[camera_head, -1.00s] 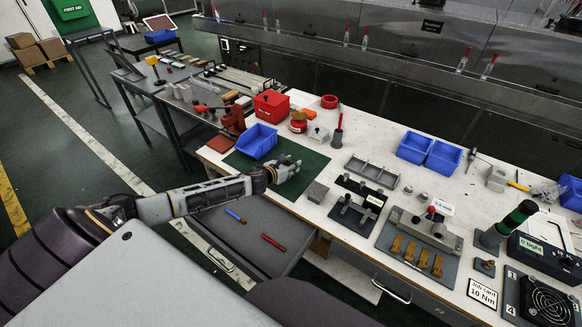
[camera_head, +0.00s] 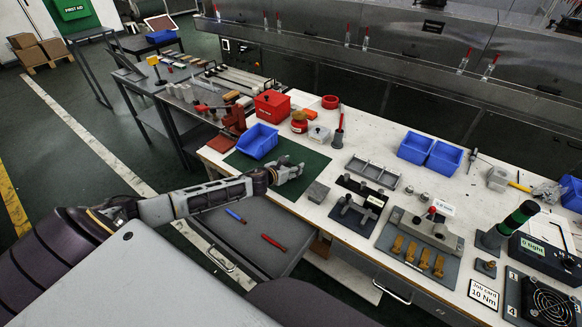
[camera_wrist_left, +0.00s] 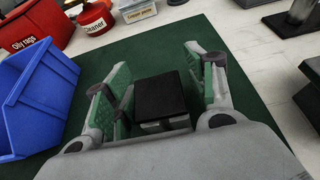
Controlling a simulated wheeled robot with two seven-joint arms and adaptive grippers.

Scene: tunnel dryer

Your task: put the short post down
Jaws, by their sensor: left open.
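My left gripper (camera_head: 292,170) is low over the green mat (camera_head: 310,160), to the right of the blue bin (camera_head: 257,141). In the left wrist view its two green-padded fingers (camera_wrist_left: 160,98) are spread. A short, squat post with a black top and a pale grey lower side (camera_wrist_left: 160,97) is between them, with a visible gap to the right finger. I cannot tell whether the left finger touches it. The post's foot is hidden, and in the head view the gripper hides the post. My right gripper is not in view.
The blue bin (camera_wrist_left: 35,100) is close left of the fingers. A red Oily rags box (camera_wrist_left: 35,25) and a red Cleaner tin (camera_wrist_left: 95,18) stand beyond. A grey block (camera_head: 318,192) and a black fixture (camera_head: 355,212) lie right of the mat. An open drawer (camera_head: 235,245) is in front.

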